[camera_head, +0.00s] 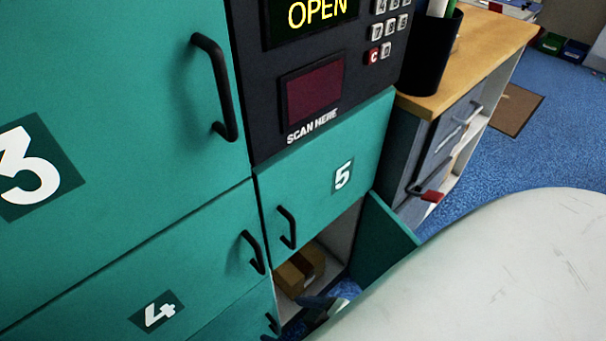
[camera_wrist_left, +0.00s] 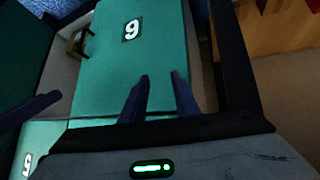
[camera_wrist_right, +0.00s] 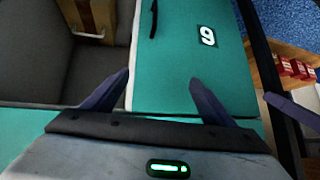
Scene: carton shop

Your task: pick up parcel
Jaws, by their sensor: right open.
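The brown parcel (camera_head: 300,268) lies in the open compartment below door 5. It also shows in the left wrist view (camera_wrist_left: 79,44) and at the top of the right wrist view (camera_wrist_right: 97,17). The compartment's teal door (camera_head: 388,235) stands swung open to the right; its numbered face shows in both wrist views (camera_wrist_right: 178,55). My right gripper (camera_head: 322,302) is low at the compartment mouth, open and apart from the parcel. In its wrist view (camera_wrist_right: 160,75), the door's pale edge appears between the fingers; contact is unclear. My left gripper (camera_wrist_left: 161,76) has parted, empty fingers over the door face.
Shut doors 3 (camera_head: 120,90), 4 (camera_head: 158,313) and 5 (camera_head: 310,175) have black handles. A scanner panel (camera_head: 340,60) reads OPEN. A wooden-topped cabinet (camera_head: 490,45) with a black pen cup (camera_head: 432,55) stands right. Blue floor (camera_head: 540,150) is partly clear beyond.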

